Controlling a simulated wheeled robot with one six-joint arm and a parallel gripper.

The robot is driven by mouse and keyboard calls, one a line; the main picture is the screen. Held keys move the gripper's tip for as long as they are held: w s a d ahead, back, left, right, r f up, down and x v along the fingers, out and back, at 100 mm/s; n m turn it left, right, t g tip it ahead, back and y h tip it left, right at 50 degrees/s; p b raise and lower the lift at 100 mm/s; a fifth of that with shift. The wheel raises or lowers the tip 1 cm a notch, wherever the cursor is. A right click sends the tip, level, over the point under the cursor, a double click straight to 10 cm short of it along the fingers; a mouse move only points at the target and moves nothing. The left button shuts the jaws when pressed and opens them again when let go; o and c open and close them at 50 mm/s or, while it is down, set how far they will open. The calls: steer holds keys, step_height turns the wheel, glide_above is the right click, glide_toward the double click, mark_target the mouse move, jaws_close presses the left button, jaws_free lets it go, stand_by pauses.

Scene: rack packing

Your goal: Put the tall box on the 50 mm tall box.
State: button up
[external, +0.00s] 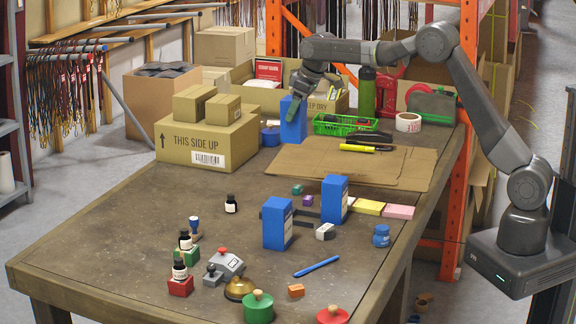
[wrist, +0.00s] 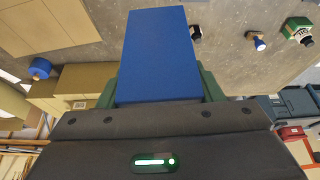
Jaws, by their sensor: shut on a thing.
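My gripper (external: 289,110) is at the back of the table, shut on a blue box (external: 294,124). The held box is upright; whether its base touches the table is hard to tell. In the wrist view the held blue box (wrist: 158,55) sits between the green fingers of my gripper (wrist: 160,92).
A large carton (external: 207,142) bearing small cartons stands left of the held box, with a blue round jar (external: 270,137) close by. A green basket (external: 345,123) is at its right. A flat cardboard sheet (external: 385,168) lies in front. Bottles, stamps and a bell crowd the near table.

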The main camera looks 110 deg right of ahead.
steer(key=s+a+r+b, duration=0.2)
steer(key=s+a, duration=0.4)
steer(key=a, duration=0.8)
steer(key=shift+m, duration=0.4)
steer(key=f, duration=0.9)
steer(key=shift+s+f+p, duration=0.3)
steer(key=shift+p, duration=0.05)
steer(key=shift+f, duration=0.15)
steer(key=o, duration=1.3)
steer(key=v, duration=1.2)
steer(key=shift+a+b, duration=0.2)
steer(key=shift+b, duration=0.1)
